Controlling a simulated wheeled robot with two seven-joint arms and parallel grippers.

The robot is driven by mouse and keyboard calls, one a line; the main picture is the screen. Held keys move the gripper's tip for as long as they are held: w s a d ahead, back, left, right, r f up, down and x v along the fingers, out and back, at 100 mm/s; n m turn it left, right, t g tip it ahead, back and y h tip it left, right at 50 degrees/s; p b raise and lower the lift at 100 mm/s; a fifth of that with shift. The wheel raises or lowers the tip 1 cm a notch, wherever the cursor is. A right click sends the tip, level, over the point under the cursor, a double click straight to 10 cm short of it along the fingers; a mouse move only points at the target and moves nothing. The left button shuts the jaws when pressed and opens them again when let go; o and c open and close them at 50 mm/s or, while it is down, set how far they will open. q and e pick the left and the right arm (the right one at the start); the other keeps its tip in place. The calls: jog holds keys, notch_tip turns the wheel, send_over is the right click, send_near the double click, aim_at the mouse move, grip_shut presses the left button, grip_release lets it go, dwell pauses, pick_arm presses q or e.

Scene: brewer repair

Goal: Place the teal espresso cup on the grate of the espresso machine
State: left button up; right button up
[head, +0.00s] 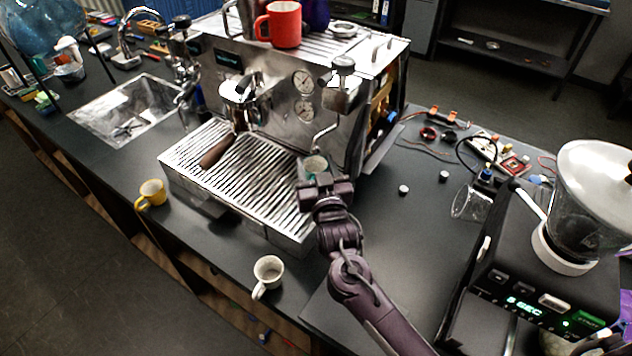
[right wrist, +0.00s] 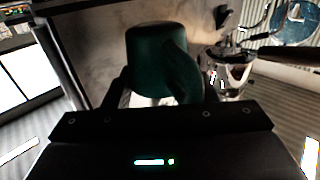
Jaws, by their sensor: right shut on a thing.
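The espresso machine (head: 290,85) stands in the middle of the counter in the head view, with its ribbed metal grate (head: 225,165) in front. My right gripper (head: 322,178) is over the right end of the grate, close to the machine's front. It is shut on the teal espresso cup (head: 314,164), which is mostly hidden behind the gripper in the head view. In the right wrist view the dark teal cup (right wrist: 160,62) sits between the fingers. Whether the cup touches the grate cannot be told. My left gripper is not in view.
A portafilter with a wooden handle (head: 217,151) juts over the grate's left part. A steam wand (head: 324,132) hangs near the cup. A yellow cup (head: 151,193) and a white cup (head: 267,274) stand in front. A grinder (head: 545,265) is at right.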

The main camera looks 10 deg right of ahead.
jog(key=shift+f+b, duration=1.35)
jog(key=shift+f, duration=0.25)
jog(key=shift+s+f, duration=0.1)
jog(key=shift+f, duration=0.1)
jog(key=o, duration=1)
jog(key=shift+r, duration=0.2)
jog(key=shift+s+f, duration=0.1)
jog(key=shift+s, duration=0.25)
jog(key=s+b, duration=0.3)
jog(key=s, duration=0.8)
jog(key=shift+s, duration=0.15)
